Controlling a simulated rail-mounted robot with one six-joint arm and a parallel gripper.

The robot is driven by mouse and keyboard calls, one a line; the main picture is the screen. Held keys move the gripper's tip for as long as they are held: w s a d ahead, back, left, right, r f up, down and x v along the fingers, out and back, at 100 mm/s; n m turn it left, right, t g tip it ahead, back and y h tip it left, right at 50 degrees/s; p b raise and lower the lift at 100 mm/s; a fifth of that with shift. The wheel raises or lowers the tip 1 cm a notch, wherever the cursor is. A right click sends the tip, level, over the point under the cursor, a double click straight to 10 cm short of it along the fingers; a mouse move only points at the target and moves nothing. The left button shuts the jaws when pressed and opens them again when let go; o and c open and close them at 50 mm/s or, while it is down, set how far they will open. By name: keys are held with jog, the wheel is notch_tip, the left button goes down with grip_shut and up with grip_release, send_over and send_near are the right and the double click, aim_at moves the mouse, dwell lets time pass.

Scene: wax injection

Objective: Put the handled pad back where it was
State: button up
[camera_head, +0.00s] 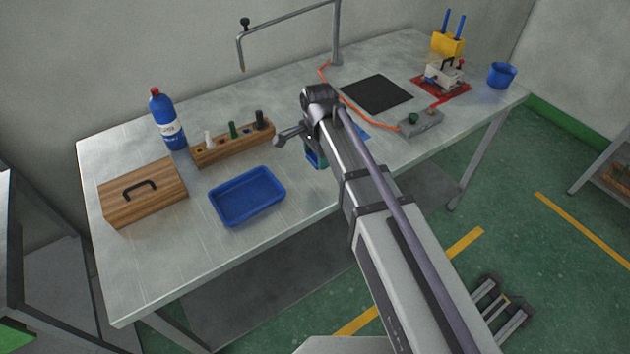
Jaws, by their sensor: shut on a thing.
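My gripper (293,134) is over the middle of the table, largely hidden by my own wrist and arm. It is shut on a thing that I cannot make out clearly. A blue-teal part (316,154) shows just below my wrist; I cannot tell whether it is in the grip or behind it. Another blue patch (362,131) shows right of my arm. No handled pad can be made out for certain. A brown wooden block with a black handle (143,194) sits at the table's left end, apart from my gripper.
A blue tray (247,217), a wooden rack (221,155) and a blue bottle (166,122) stand left of my arm. A black mat (377,94), grey control box (421,122), clamp device on red (443,76) and blue cup (501,75) are to the right. A metal frame (338,35) rises behind.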

aim_at(317, 179)
notch_tip(317, 179, down, 8)
jog(key=b, duration=0.5)
jog(key=shift+r+b, duration=0.15)
jog(key=shift+b, duration=0.2)
jog(key=shift+r+p, duration=0.3)
jog(key=shift+f, duration=0.25)
jog(key=o, duration=0.8)
jog(key=shift+r, duration=0.1)
notch_tip(317, 179, up, 13)
jog(key=p, duration=1.2)
jog(key=shift+f, duration=0.25)
jog(key=shift+f, duration=0.1)
